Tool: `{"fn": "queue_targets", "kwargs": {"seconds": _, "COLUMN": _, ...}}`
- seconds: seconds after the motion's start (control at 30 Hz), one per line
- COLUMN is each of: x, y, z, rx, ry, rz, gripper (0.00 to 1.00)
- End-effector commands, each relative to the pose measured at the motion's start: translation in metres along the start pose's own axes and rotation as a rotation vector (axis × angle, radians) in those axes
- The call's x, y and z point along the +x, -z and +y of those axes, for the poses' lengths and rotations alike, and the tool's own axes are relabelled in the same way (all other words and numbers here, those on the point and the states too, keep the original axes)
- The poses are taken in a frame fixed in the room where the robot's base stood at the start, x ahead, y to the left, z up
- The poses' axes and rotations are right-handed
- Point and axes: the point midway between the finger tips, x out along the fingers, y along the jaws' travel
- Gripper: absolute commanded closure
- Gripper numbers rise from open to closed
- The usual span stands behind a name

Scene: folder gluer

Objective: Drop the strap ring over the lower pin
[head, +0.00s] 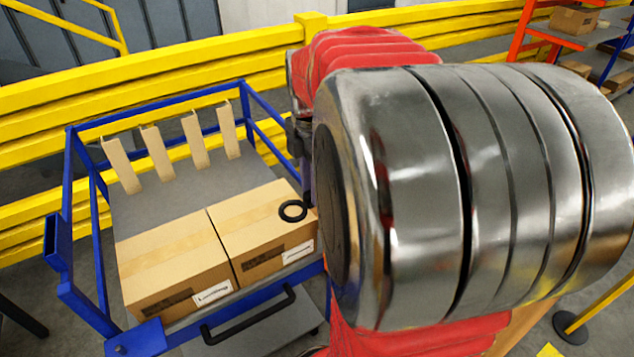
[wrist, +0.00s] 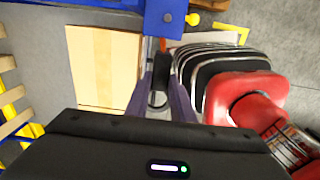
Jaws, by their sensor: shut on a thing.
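My gripper (wrist: 162,88) is shut on a black strap (wrist: 162,68), which shows between its two fingers in the wrist view. The strap's black ring (head: 293,210) hangs beside the fingers in the head view, in front of the right cardboard box; I cannot tell its height above it. Most of my gripper is hidden behind my arm there. A blue plate (wrist: 165,20) with a small round grey spot lies at the top of the wrist view. The spot may be a pin end, but I cannot tell. A blue corner plate (head: 140,340) also shows in the head view.
Two closed cardboard boxes (head: 175,250) sit on a blue-framed cart (head: 70,180) with upright cardboard strips at its back. A black handle (head: 250,318) sticks out in front. Yellow rails (head: 180,62) run behind. My arm blocks the right half of the head view.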

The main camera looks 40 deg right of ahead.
Motion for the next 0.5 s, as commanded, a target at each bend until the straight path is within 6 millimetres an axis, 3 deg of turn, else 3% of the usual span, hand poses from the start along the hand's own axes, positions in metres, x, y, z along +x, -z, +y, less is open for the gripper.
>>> {"fn": "queue_targets", "kwargs": {"seconds": 0.5, "x": 0.008, "y": 0.059, "z": 0.0, "rx": -0.003, "ry": -0.001, "rz": -0.001, "gripper": 1.0}}
